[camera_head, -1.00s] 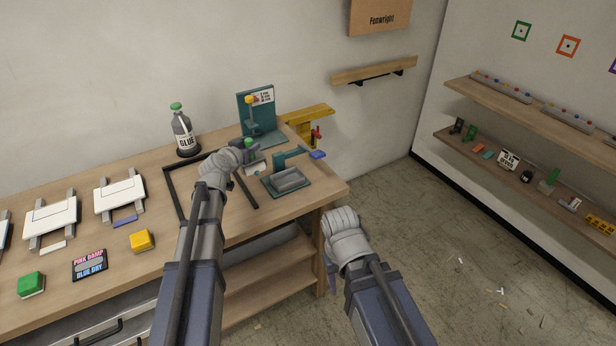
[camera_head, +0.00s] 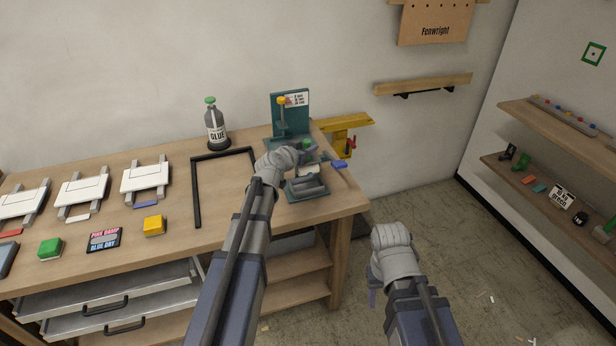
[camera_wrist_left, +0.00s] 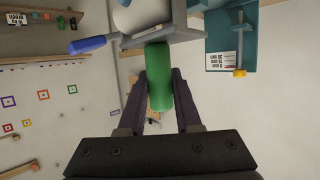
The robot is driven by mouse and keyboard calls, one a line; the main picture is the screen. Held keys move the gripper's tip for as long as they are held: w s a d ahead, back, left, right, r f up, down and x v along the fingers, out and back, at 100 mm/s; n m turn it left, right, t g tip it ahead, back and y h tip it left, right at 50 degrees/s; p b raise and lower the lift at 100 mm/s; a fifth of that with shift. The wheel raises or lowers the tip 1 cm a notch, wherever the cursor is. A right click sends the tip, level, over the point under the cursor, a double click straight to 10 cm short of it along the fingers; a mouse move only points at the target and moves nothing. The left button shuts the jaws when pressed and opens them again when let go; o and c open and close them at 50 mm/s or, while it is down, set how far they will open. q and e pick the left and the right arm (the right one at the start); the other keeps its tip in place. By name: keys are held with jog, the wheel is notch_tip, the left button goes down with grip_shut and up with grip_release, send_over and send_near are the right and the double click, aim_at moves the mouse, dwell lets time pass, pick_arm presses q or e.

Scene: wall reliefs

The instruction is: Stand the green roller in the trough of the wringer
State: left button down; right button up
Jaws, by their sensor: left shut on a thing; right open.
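The green roller (camera_wrist_left: 158,75) is held between the fingers of my left gripper (camera_wrist_left: 158,92) in the left wrist view. In the head view a bit of the green roller (camera_head: 308,144) shows beyond my left gripper (camera_head: 300,158), which is over the back of the wringer. The wringer has a teal base, a grey trough (camera_head: 308,187) and a blue handle (camera_head: 340,164). In the wrist view the roller's far end overlaps the wringer's grey edge (camera_wrist_left: 180,37); I cannot tell whether they touch. My wrist hides part of the wringer. My right gripper (camera_head: 372,290) is open and empty, off the bench's right end.
A teal stand with a yellow knob (camera_head: 290,112) is behind the wringer, and a yellow clamp (camera_head: 345,125) is at the bench edge. A glue bottle (camera_head: 215,125) stands left, beside a black frame (camera_head: 196,195). Drawers stand open below the bench (camera_head: 170,235).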

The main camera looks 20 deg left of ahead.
aim_at(307, 168)
pick_arm(q)
jog(key=shift+f+b, duration=3.3)
jog(key=shift+f, duration=0.6)
jog(key=shift+r, duration=0.1)
jog(key=shift+s+f+b, duration=0.1)
jog(key=shift+f+b, duration=0.5)
jog(key=c, duration=1)
grip_release()
jog(key=shift+c, duration=0.2)
jog(key=o, duration=0.3)
jog(key=shift+f, duration=0.1)
jog(key=shift+o, duration=0.7)
